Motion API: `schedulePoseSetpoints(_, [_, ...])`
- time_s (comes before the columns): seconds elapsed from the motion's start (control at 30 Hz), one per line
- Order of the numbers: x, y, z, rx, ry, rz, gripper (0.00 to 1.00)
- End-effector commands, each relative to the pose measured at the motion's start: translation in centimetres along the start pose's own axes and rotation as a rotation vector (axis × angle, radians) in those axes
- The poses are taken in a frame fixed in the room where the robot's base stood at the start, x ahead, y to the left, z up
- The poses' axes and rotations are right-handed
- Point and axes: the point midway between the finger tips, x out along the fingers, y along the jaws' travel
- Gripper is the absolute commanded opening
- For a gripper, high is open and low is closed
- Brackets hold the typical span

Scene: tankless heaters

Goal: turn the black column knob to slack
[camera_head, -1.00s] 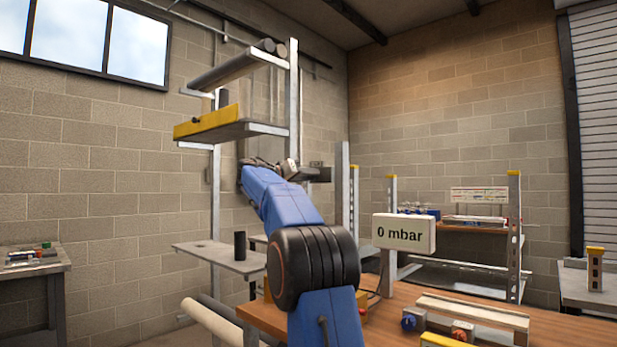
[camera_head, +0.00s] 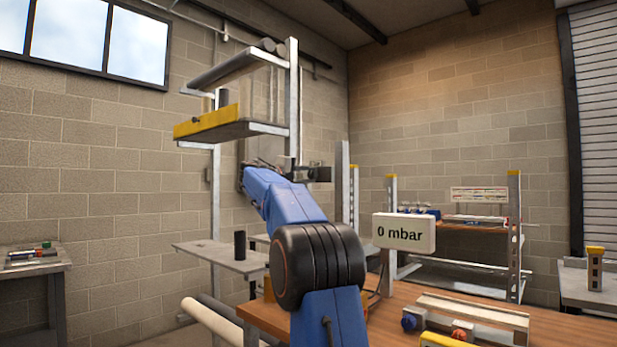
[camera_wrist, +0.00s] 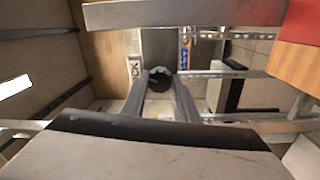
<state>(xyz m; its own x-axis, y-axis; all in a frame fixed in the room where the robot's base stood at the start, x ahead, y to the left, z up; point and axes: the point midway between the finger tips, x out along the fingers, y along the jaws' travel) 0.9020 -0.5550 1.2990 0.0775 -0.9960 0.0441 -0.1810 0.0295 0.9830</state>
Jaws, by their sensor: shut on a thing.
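The black column knob (camera_wrist: 159,79) is a dark round piece in the middle of the wrist view. It sits at the tips of my gripper (camera_wrist: 160,90), whose two grey fingers are shut on it, one on each side. A pale plate behind the knob carries partly hidden letters, with "CK" (camera_wrist: 135,70) readable on its left. In the head view my blue arm hides the knob, and my gripper cannot be made out clearly there.
A rack with a yellow-edged shelf (camera_head: 212,124) stands above and left of my arm. A grey board (camera_head: 222,257) with a black cylinder (camera_head: 240,244) is lower left. A "0 mbar" display (camera_head: 404,233) stands over the wooden bench (camera_head: 560,330) on the right.

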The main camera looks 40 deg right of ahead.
Motion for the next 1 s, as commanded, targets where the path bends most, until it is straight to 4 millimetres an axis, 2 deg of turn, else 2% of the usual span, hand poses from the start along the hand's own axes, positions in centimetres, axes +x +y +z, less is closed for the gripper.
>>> schedulePoseSetpoints(0.43, [-0.04,-0.12,-0.06,-0.233,0.012,-0.002,0.05])
schedulePoseSetpoints(1.0, [-0.05,-0.15,-0.07,-0.269,0.014,-0.003,0.05])
